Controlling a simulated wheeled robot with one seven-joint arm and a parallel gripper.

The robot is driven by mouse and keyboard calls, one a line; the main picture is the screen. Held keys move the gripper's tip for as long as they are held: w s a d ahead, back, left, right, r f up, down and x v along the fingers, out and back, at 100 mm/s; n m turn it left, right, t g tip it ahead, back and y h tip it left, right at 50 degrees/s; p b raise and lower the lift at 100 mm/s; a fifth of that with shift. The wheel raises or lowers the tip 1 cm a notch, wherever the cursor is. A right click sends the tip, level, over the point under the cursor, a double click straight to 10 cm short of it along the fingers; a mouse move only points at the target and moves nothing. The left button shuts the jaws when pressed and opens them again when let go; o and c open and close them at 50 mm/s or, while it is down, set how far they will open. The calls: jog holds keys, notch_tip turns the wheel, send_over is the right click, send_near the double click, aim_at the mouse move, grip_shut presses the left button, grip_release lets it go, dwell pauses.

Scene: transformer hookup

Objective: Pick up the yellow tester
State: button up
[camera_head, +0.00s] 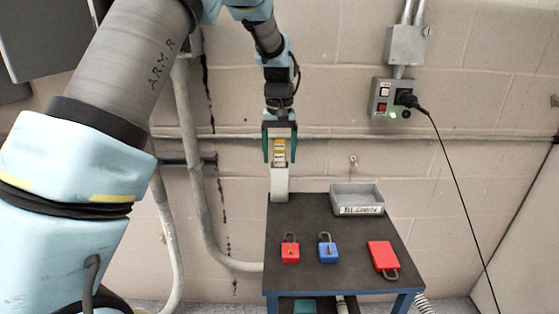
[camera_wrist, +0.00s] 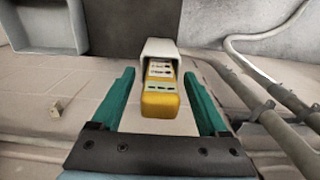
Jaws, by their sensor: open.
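The yellow tester (camera_wrist: 160,103) sits upright in a pale holder (camera_wrist: 159,48) at the back left corner of a dark-topped table. In the head view the tester (camera_head: 280,149) shows as a small yellow piece above the tall pale holder (camera_head: 279,184). My gripper (camera_head: 280,146) has its two teal fingers apart, one on each side of the tester. In the wrist view my gripper (camera_wrist: 160,84) is open, with visible gaps between the fingers and the tester. The tester's lower part is hidden inside the holder.
The table (camera_head: 335,270) bears a red padlock (camera_head: 290,251), a blue padlock (camera_head: 327,251), a larger red lockout piece (camera_head: 382,256) and a grey labelled bin (camera_head: 357,198). A wall box (camera_head: 390,98) with a plugged black cable is at right. Pipes run along the wall behind.

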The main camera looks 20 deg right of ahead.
jog(key=shift+c, duration=0.4)
grip_shut()
